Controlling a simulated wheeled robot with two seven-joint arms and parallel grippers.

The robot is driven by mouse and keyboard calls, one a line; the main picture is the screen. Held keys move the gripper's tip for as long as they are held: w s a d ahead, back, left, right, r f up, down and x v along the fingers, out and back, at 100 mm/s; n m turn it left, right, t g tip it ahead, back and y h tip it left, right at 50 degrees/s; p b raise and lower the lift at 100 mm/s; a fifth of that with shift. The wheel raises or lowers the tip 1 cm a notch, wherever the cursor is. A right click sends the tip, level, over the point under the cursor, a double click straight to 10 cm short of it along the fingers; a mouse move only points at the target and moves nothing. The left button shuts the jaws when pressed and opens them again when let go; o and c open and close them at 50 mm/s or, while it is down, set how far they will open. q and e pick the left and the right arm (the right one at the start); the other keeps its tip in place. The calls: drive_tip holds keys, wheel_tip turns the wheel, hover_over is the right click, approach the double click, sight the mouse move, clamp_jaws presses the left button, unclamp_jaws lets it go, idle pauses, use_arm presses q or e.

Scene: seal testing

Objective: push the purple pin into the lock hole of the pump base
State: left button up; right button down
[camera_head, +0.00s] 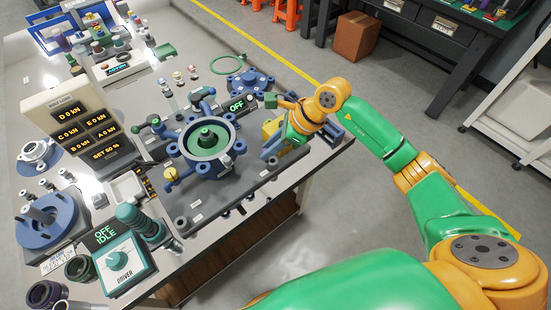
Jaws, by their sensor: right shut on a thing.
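The pump base is a blue round housing with a green ring and centre (207,137), on a grey plate in the middle of the table. Several blue clamp-like parts stand around its rim. My right gripper (271,147) reaches in from the right and is at the right side of the housing, low over the plate. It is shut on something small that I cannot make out. I cannot pick out the purple pin with certainty, and the lock hole is too small to see. My left gripper is not in view.
A display panel (86,127) stands left of the housing, and a driver box (124,262) reading OFF IDLE is at the front. A small OFF display (237,106) and a green ring (227,65) lie behind. A cardboard box (356,37) is on the floor beyond the table.

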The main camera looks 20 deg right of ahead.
drive_tip(key=shift+w+d+f+m+t+h+b, duration=0.45)
drive_tip(key=shift+w+f+m+b, duration=0.15)
drive_tip(key=shift+m, duration=0.45)
drive_tip(key=shift+w+d+f+m+t+h+b, duration=0.4)
drive_tip(key=shift+w+f+m+b, duration=0.2)
drive_tip(key=shift+m, duration=0.5)
drive_tip(key=shift+w+d+f+m+t+h+b, duration=0.4)
drive_tip(key=shift+w+f+m+t+b, duration=0.15)
drive_tip(key=shift+m, duration=0.5)
drive_tip(key=shift+f, duration=0.15)
drive_tip(key=shift+f+b, duration=1)
drive_tip(key=shift+f, duration=0.05)
drive_tip(key=shift+f, duration=0.1)
drive_tip(key=shift+f+b, duration=0.55)
drive_tip(key=shift+b, duration=0.1)
drive_tip(key=shift+f+b, duration=0.95)
drive_tip(key=shift+b, duration=0.05)
drive_tip(key=c, duration=0.6)
unclamp_jaws()
drive_tip(key=shift+c, duration=0.2)
